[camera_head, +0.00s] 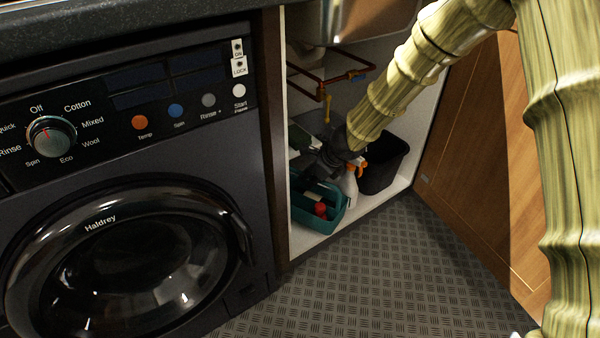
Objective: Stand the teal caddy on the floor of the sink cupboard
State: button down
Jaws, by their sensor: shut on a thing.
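The teal caddy (312,222) is inside the open sink cupboard (392,196), near its left side and front edge. A red-topped item (320,209) shows in the caddy. My dark gripper (322,172) reaches into the cupboard from the upper right and is shut at the caddy's upper part. The fingertips and the exact grip are hard to make out. The caddy's base is close to the pale cupboard floor, but I cannot tell whether it touches.
A white spray bottle with an orange trigger (350,184) and a black bin (383,170) stand right of the caddy. Copper pipes (322,88) run above. A washing machine (130,170) stands left; the open wooden door (480,150) is right.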

jog(key=shift+w+a+f, duration=0.5)
jog(key=shift+w+f, duration=0.2)
jog(key=shift+w, duration=0.05)
jog(key=shift+w+a+f, duration=0.45)
jog(key=shift+w+f, duration=0.2)
jog(key=shift+w, duration=0.15)
jog(key=shift+w+a+f, duration=0.5)
jog(key=shift+w+f, duration=0.2)
jog(key=shift+w, duration=0.05)
jog(key=shift+r+p, duration=0.1)
jog(key=shift+p, duration=0.25)
jog(key=c, duration=1.5)
grip_release()
jog(key=p+v, duration=0.4)
jog(key=v, duration=0.8)
